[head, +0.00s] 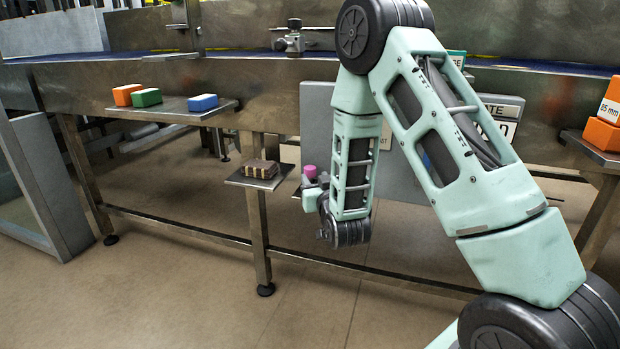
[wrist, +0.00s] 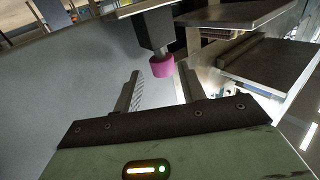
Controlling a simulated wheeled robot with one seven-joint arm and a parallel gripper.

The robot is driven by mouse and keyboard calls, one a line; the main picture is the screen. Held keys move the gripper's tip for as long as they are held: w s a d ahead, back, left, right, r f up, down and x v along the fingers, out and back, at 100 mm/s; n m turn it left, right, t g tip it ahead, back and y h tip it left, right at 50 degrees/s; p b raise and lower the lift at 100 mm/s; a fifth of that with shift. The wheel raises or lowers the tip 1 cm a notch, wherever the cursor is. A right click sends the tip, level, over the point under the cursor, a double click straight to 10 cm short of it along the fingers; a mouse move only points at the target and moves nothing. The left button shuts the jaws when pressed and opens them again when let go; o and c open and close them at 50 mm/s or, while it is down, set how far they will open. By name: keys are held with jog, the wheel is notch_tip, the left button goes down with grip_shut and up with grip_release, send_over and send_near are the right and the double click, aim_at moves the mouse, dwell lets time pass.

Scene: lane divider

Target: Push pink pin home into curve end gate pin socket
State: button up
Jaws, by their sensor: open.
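The pink pin (head: 310,171) shows as a small pink cap just left of my lower arm in the head view. In the wrist view the pink pin (wrist: 163,67) is a short pink cylinder at the end of a dark square block (wrist: 154,30). My gripper (wrist: 158,74) is open and empty; its two fingers stand apart, with the pink cap in the picture between and just past their tips. I cannot tell whether they touch it. In the head view my gripper is mostly hidden by my arm. The socket opening and the pin's depth are not visible.
A small shelf (head: 240,182) carries a brown-grey block (head: 260,168) left of my arm. A higher shelf (head: 165,112) holds orange, green and blue blocks. The steel conveyor frame (head: 230,80) runs behind. Orange boxes (head: 600,135) sit at right. Open floor lies in front.

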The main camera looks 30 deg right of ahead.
aim_at(312, 173)
jog(key=b+x, duration=0.1)
jog(key=x, duration=0.4)
jog(key=shift+a+r, duration=0.1)
jog(key=shift+r, duration=0.1)
jog(key=shift+c, duration=0.2)
jog(key=c, duration=0.7)
